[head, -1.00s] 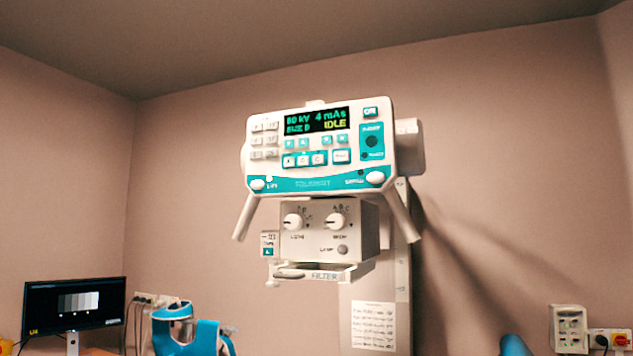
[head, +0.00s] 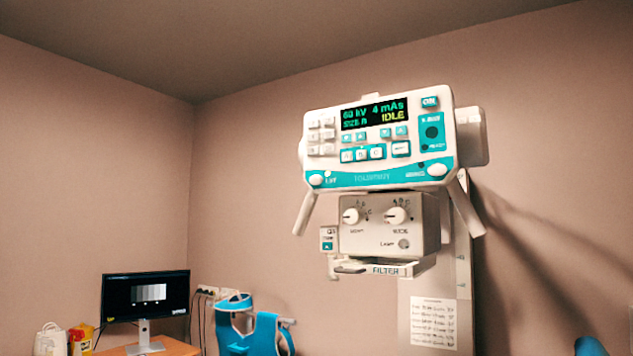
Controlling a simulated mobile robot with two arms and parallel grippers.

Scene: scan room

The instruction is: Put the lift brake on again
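The white and teal X-ray tube head (head: 380,140) hangs at the centre right of the head view. At the lower left of its panel is a white oval button (head: 316,179) by a label that seems to read LIFT. A small pale lamp (head: 327,173) sits beside that label. A matching oval button (head: 437,170) is at the lower right, with a dark spot near it; its label is blurred. Angled handles (head: 305,213) hang below the panel's sides. Neither of my grippers is in view.
Below the panel is a box with two knobs (head: 390,222) and a FILTER tray (head: 385,269). A column with a paper list (head: 433,322) stands behind. A monitor (head: 145,297) stands on a desk (head: 165,348) at left. A blue item (head: 265,335) stands beside it.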

